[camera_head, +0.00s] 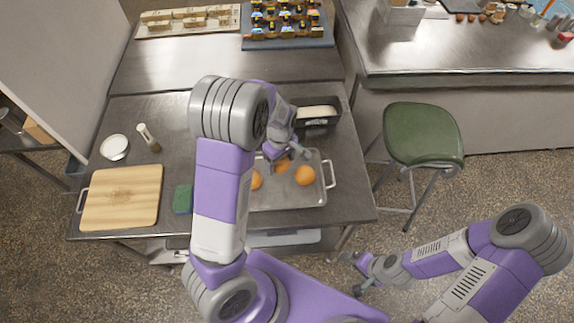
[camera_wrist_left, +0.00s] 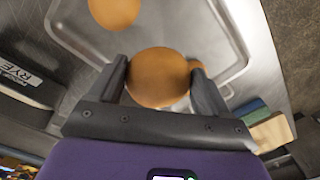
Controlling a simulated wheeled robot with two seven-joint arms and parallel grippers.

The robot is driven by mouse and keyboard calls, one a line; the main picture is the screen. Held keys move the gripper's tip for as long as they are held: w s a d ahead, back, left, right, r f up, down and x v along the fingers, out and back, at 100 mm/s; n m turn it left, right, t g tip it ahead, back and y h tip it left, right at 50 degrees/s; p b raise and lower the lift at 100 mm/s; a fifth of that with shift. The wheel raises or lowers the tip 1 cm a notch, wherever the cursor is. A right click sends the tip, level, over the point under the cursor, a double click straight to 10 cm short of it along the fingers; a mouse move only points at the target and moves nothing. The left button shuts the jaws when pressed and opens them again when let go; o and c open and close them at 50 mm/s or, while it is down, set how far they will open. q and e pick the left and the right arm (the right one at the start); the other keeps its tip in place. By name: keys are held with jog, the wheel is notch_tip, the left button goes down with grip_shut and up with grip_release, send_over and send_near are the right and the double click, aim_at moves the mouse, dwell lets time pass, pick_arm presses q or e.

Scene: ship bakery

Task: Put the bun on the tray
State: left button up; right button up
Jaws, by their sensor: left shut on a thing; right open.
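The metal tray (camera_head: 322,184) with raised rim and handles lies on the steel table. My left gripper (camera_head: 284,158) is over the tray's upper part, pointing down. In the left wrist view its fingers (camera_wrist_left: 165,90) are shut on a round brown bun (camera_wrist_left: 160,74), which also shows in the head view (camera_head: 282,167). I cannot tell whether this bun touches the tray. My right gripper (camera_head: 354,273) is open and empty, low in front of the table.
A dark tin with a pale loaf (camera_head: 318,112) stands behind the tray. A wooden board (camera_head: 122,197), a green sponge (camera_head: 183,199), a white bowl (camera_head: 114,147) and a shaker (camera_head: 148,138) are at the left. A green stool (camera_head: 423,133) stands right of the table.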

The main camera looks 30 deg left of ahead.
pick_arm(q)
send_over(280, 182)
notch_tip(280, 182, down, 5)
jog(key=shift+r, duration=0.15)
jog(key=shift+w+f+b, duration=0.1)
jog(key=shift+f+b, duration=0.2)
jog(key=shift+f, duration=0.25)
notch_tip(280, 182, down, 3)
jog(key=shift+f, duration=0.1)
jog(key=shift+f+b, duration=0.15)
jog(key=shift+b, duration=0.15)
jog(key=o, duration=0.8)
pick_arm(e)
jog(key=shift+s+f, duration=0.3)
jog(key=shift+f, duration=0.3)
